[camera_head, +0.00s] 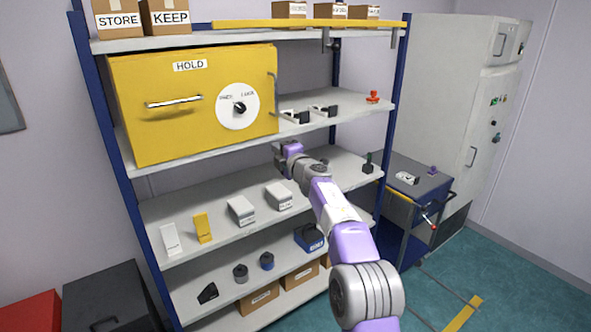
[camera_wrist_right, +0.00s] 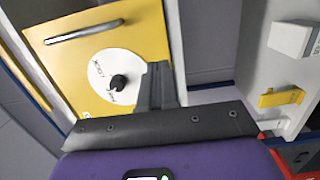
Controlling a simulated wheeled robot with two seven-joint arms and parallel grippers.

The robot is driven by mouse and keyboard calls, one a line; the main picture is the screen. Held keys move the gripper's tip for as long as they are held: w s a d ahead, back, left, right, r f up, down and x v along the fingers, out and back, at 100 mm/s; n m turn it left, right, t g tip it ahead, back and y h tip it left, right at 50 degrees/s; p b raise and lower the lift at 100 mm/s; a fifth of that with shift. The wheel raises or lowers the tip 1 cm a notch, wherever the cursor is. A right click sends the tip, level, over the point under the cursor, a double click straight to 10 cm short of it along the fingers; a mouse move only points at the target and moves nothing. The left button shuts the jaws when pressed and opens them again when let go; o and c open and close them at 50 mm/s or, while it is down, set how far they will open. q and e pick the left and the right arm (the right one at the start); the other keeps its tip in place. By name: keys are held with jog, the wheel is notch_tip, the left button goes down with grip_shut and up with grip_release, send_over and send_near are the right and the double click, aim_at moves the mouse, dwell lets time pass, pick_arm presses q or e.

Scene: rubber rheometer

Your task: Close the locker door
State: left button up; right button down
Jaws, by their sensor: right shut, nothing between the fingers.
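The yellow locker (camera_head: 150,75), labelled HOLD, stands on an upper shelf in the head view. Its door front carries a bar handle (camera_head: 174,102) and a white disc with a black dial knob (camera_head: 239,107). The door looks flush with the locker; I see no clear gap. My right gripper (camera_head: 281,156) is below the locker's lower right corner, in front of the shelf. In the right wrist view the shut, empty fingers (camera_wrist_right: 155,85) point toward the yellow door (camera_wrist_right: 140,40), beside the dial (camera_wrist_right: 119,82). I cannot tell whether they touch it. My left gripper is out of view.
The blue-framed rack (camera_head: 99,100) holds black-and-white devices (camera_head: 295,117) right of the locker, and grey boxes (camera_head: 241,210) below. STORE and KEEP boxes (camera_head: 118,18) sit on top. A cart (camera_head: 420,185) and a grey cabinet (camera_head: 455,110) stand at the right.

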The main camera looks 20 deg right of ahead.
jog(key=s+d+b, duration=0.1)
jog(key=s+b, duration=0.2)
jog(key=s, duration=0.4)
jog(key=shift+f, duration=0.15)
